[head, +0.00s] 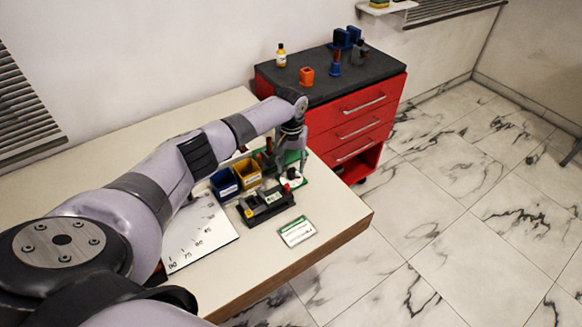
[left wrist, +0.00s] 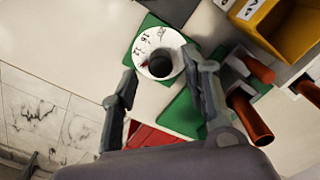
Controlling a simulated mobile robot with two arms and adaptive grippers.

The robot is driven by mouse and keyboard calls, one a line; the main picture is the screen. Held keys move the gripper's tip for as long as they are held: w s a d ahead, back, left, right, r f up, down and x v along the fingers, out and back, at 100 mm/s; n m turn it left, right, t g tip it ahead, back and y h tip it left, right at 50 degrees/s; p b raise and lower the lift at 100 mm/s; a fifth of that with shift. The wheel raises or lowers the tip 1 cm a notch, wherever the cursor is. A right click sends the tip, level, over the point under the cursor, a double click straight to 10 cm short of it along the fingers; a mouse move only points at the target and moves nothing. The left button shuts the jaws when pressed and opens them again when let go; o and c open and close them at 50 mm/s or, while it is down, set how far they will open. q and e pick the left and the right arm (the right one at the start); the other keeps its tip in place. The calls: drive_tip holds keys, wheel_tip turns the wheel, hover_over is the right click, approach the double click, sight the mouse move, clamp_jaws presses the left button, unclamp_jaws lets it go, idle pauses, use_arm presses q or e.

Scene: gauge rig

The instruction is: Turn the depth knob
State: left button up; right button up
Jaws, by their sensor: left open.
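The depth knob, a black round knob (left wrist: 160,63), stands at the middle of a white dial (left wrist: 143,45) with printed marks, on a green base (left wrist: 180,112). In the head view, the white dial (head: 290,180) lies near the right end of the table, below my left gripper (head: 290,163). In the left wrist view, my left gripper (left wrist: 158,68) is open. Its two fingers show on either side of the knob; I cannot tell whether they touch it. My right gripper is not in view.
Blue (head: 224,183) and yellow (head: 247,173) bins stand left of the dial. A black fixture (head: 266,207) and a white-and-green card (head: 297,231) lie in front. Brown-red cylinders (left wrist: 250,118) stand close to the right finger. A red cabinet (head: 355,125) stands behind.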

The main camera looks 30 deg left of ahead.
use_arm(q)
drive_tip(key=shift+f, duration=1.05)
clamp_jaws()
